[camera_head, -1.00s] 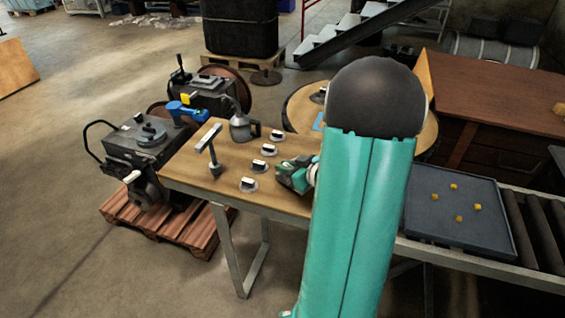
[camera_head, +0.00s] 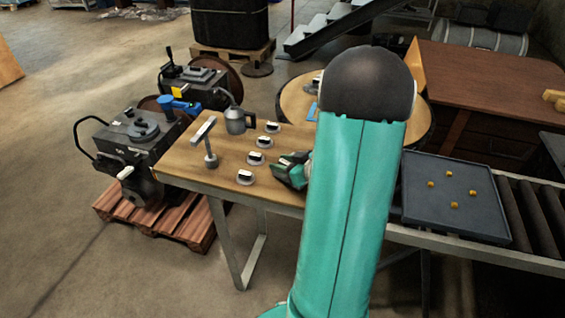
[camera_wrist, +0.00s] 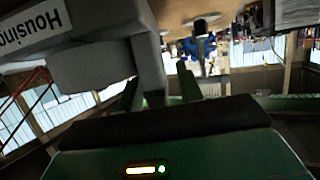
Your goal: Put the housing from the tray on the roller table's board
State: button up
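A grey part with a label reading "Housing" (camera_wrist: 95,62) fills the upper left of the wrist view, upside down and very close. My gripper (camera_wrist: 160,92) shows two dark green fingers there, and a grey upright piece of this part reaches down between them. I cannot tell whether the fingers touch it. In the head view my gripper (camera_head: 290,170) is low over the right part of the wooden table, partly behind my arm. The board (camera_head: 425,207), dark and flat with several small yellow pieces on it, lies on the roller table (camera_head: 527,210). I cannot make out the tray.
The wooden table (camera_head: 180,170) carries several black-topped pieces on pale round bases (camera_head: 256,157), a T-shaped stand (camera_head: 208,140) and a grey can (camera_head: 237,122). Dark engine units (camera_head: 140,135) stand at left. A round table (camera_head: 295,103) and brown cabinet (camera_head: 480,90) are behind.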

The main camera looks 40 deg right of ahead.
jog(key=shift+r, duration=0.25)
jog(key=v, duration=0.7)
jog(key=shift+s, duration=0.15)
jog(key=w+r+h, duration=0.1)
jog(key=w, duration=0.1)
jog(key=w+r+h, duration=0.1)
jog(key=r, duration=0.1)
jog(key=w+r+g+h, duration=0.1)
jog(key=w+r, duration=0.1)
jog(key=shift+w+a+r, duration=0.15)
jog(key=shift+w+a, duration=0.15)
jog(key=shift+w, duration=0.1)
jog(key=w+a+r+m+g+h, duration=0.1)
jog(key=w+a+r+g+h, duration=0.15)
jog(key=a+r, duration=0.4)
jog(key=s+a+r+g+y, duration=0.1)
jog(key=s+a, duration=0.3)
jog(key=a, duration=0.4)
jog(key=s+a+r+g+y, duration=0.1)
jog(key=s+a+g+y, duration=0.1)
jog(key=s+a, duration=0.3)
jog(key=s+a+r+g+y, duration=0.1)
jog(key=s+a, duration=0.3)
jog(key=a, duration=0.9)
jog(key=shift+s+g, duration=0.4)
jog(key=shift+g, duration=0.05)
